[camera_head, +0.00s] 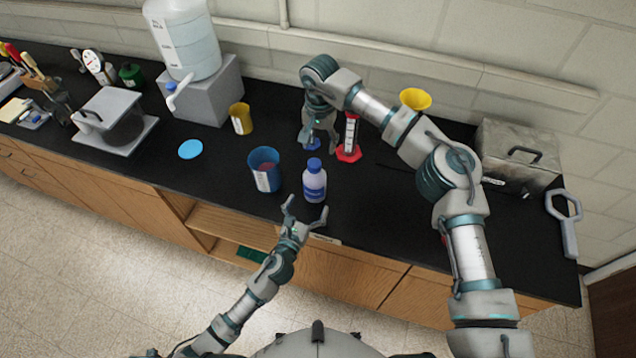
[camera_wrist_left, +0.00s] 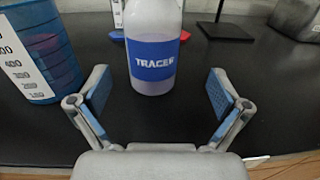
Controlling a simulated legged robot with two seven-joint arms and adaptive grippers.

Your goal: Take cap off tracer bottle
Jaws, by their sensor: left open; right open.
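The tracer bottle (camera_head: 314,187) stands upright near the counter's front edge, with a blue cap (camera_head: 314,164) on top. In the left wrist view the bottle (camera_wrist_left: 153,62) shows its blue TRACER label; its top is out of frame. My left gripper (camera_head: 306,208) is open and empty, just in front of the bottle. In the left wrist view its fingers (camera_wrist_left: 160,94) are spread to either side of the bottle's base, not touching it. My right gripper (camera_head: 319,142) is open behind the bottle, pointing down near a small blue object that it partly hides.
A blue cup (camera_head: 265,170) stands close to the bottle's left. A cylinder with a red base (camera_head: 348,153) is behind it to the right. A yellow cup (camera_head: 240,118), blue disc (camera_head: 190,149) and water dispenser (camera_head: 204,92) stand left. A metal box (camera_head: 518,155) is at right.

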